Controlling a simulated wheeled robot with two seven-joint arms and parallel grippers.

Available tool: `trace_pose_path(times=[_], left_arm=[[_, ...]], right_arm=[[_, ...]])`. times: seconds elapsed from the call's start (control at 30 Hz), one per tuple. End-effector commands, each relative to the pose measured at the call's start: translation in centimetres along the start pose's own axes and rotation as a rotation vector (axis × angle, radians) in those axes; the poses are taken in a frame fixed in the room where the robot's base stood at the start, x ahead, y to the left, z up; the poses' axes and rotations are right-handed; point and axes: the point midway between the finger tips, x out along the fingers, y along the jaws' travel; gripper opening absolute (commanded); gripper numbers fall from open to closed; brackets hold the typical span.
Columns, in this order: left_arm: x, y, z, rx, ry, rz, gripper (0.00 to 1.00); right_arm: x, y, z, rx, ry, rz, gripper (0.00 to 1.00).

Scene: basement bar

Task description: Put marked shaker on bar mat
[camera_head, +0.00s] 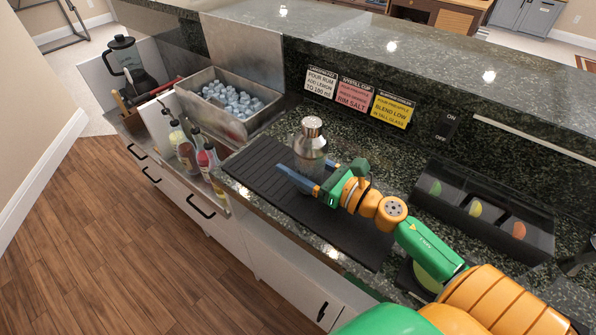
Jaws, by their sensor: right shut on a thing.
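The shaker (311,137) is a silvery metal vessel with a narrower cap. It stands upright over the black bar mat (258,160), near the mat's back edge. My right gripper (302,175) reaches in from the lower right with its blue fingers around the shaker's lower part, shut on it. The gripper hides part of the shaker's base, so I cannot tell whether it touches the mat. No mark on the shaker can be made out. My left gripper is not in view.
An ice bin (228,105) and several bottles (187,153) are at the left, beside a blender (126,62). Three recipe cards (354,94) lean on the back wall. A dark garnish tray (483,211) sits at the right. The mat's front part is clear.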

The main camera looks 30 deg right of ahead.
Motion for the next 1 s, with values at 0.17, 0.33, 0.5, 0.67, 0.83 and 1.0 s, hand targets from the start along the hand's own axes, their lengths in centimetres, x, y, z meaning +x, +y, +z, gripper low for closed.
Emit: trace_pose_path(times=[0.17,0.33,0.5,0.67,0.83,1.0], left_arm=[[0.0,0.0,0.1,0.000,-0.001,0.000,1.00],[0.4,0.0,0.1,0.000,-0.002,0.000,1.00],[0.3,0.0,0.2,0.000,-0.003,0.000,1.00],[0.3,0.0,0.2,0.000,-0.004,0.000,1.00],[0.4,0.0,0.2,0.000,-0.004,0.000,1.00],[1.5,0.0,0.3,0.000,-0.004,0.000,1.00]], right_arm=[[0.0,0.0,-0.3,-0.002,-0.002,0.001,0.00],[0.0,0.0,-0.6,-0.002,-0.001,0.001,0.00],[0.0,0.0,-0.6,-0.002,0.000,0.001,1.00],[0.0,0.0,-0.6,-0.002,0.000,0.001,1.00],[-0.8,0.0,-0.6,0.001,0.002,-0.001,1.00],[-4.4,0.0,-0.8,0.003,0.003,-0.001,1.00]])
